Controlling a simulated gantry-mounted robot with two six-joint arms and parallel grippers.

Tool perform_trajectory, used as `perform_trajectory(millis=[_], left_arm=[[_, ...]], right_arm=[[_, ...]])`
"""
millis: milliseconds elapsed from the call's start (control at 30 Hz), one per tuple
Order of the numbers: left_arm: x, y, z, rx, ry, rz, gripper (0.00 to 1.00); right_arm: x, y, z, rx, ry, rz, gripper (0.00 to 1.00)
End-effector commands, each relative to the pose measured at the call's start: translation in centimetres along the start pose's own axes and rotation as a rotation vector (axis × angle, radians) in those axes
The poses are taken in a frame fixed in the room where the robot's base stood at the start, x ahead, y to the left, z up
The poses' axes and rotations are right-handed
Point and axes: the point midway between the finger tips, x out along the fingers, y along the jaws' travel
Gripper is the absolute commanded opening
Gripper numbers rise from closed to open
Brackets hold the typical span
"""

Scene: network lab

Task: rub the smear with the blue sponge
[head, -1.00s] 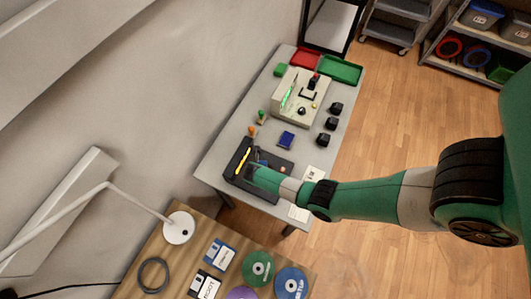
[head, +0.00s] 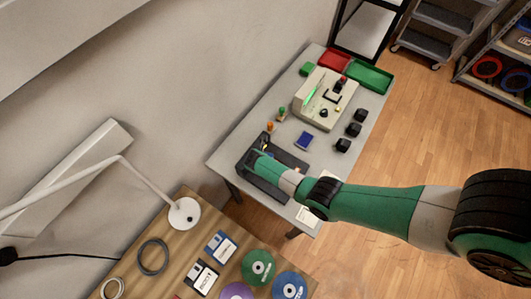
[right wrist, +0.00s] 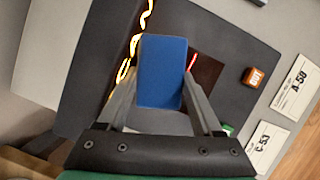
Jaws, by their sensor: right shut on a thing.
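My right gripper (right wrist: 162,100) is shut on the blue sponge (right wrist: 162,72), with one finger on each side of it. It holds the sponge over the dark device (right wrist: 90,55), which also shows in the head view (head: 272,187). A bright yellow-orange wavy line (right wrist: 134,42) runs down the dark surface just left of the sponge and is partly hidden near the left finger. I cannot tell whether this line is the smear, nor whether the sponge touches the surface. In the head view the right gripper (head: 254,160) is over the device's left part. My left gripper is not in view.
A dark red window (right wrist: 208,72) and an orange button block (right wrist: 253,76) lie right of the sponge. A blue pad (head: 304,140), several black blocks and a beige machine (head: 318,105) stand farther along the grey table. A lamp (head: 184,214) stands on the wooden desk.

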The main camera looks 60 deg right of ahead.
Motion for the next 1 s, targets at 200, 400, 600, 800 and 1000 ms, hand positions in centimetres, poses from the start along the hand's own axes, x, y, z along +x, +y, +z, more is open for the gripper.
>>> perform_trajectory(millis=[200, 400, 600, 800, 1000], left_arm=[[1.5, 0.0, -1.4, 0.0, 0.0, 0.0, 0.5], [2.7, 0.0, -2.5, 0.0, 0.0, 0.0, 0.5], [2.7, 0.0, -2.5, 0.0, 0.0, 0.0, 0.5], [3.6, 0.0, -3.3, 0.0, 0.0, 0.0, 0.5], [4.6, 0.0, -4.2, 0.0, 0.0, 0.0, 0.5]], right_arm=[[-0.8, -1.2, -0.1, 0.0, -0.004, 0.008, 0.0], [-0.9, -3.1, -0.8, 0.0, -0.004, 0.006, 0.0], [-0.6, -3.6, -1.1, 0.001, -0.004, 0.006, 0.0], [-0.9, -4.8, -1.4, 0.0, -0.003, 0.003, 0.0], [-1.0, -6.8, -2.1, 0.0, -0.003, 0.004, 0.0]])
